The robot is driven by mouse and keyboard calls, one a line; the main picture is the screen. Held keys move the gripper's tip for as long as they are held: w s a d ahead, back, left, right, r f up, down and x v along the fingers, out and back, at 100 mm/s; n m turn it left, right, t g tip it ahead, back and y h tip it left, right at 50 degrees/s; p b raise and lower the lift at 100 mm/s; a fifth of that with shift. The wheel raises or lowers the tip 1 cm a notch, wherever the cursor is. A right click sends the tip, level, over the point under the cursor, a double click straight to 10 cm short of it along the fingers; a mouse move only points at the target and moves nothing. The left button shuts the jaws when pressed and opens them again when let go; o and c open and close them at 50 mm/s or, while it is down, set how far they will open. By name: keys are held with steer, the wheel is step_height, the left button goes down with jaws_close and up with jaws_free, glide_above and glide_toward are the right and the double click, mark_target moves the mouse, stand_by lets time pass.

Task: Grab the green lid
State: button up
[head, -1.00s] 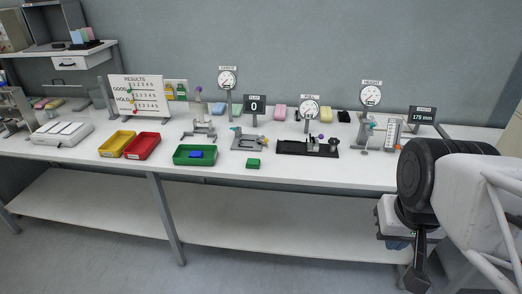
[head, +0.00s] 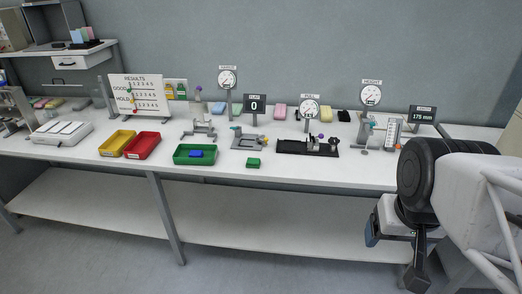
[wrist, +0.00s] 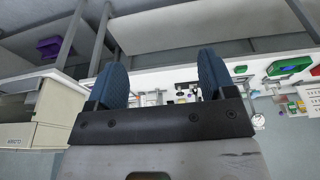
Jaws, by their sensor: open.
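A small green block-like piece (head: 254,162), the only loose green piece I see and perhaps the lid, lies on the white bench near its front edge, just right of the green tray (head: 181,160). In the wrist view the green piece (wrist: 240,69) is small and far off, right of the fingers. My gripper (wrist: 163,65) is open, its two blue fingers apart with nothing between them. In the head view my gripper (head: 371,235) is at the right, in front of the bench and below its top, well away from the green piece.
The green tray holds a blue block (head: 196,154). Yellow (head: 117,143) and red (head: 142,146) trays stand to its left. Behind the green piece are a grey fixture (head: 248,141) and a black-based gauge stand (head: 308,149). The bench front right of the green piece is clear.

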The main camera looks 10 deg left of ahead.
steer(key=w+a+f+m+g+y, duration=0.2)
steer(key=w+a+m+y, duration=0.35)
steer(key=w, duration=0.85)
steer(key=w+a+f+m+g+y, duration=0.1)
steer(key=w+a+f+m+y, duration=0.15)
steer(key=w+a, duration=0.95)
steer(key=w+a+f+m+y, duration=0.1)
steer(key=w+a+f+m, duration=0.15)
steer(key=w, duration=0.45)
steer(key=w+a+f+m+y, duration=0.15)
steer(key=w+f, duration=0.25)
steer(key=w, duration=0.4)
steer(key=m+y, duration=0.3)
steer(key=m, duration=0.2)
glide_toward(253, 163)
steer(key=a, duration=0.1)
steer(key=w+a, duration=0.1)
steer(key=a, duration=0.1)
steer(key=shift+w, duration=0.1)
steer(key=shift+w+a+f+m, duration=0.15)
steer(key=shift+w+f+m, duration=0.2)
steer(key=shift+m, duration=0.05)
steer(key=shift+x, duration=1.2)
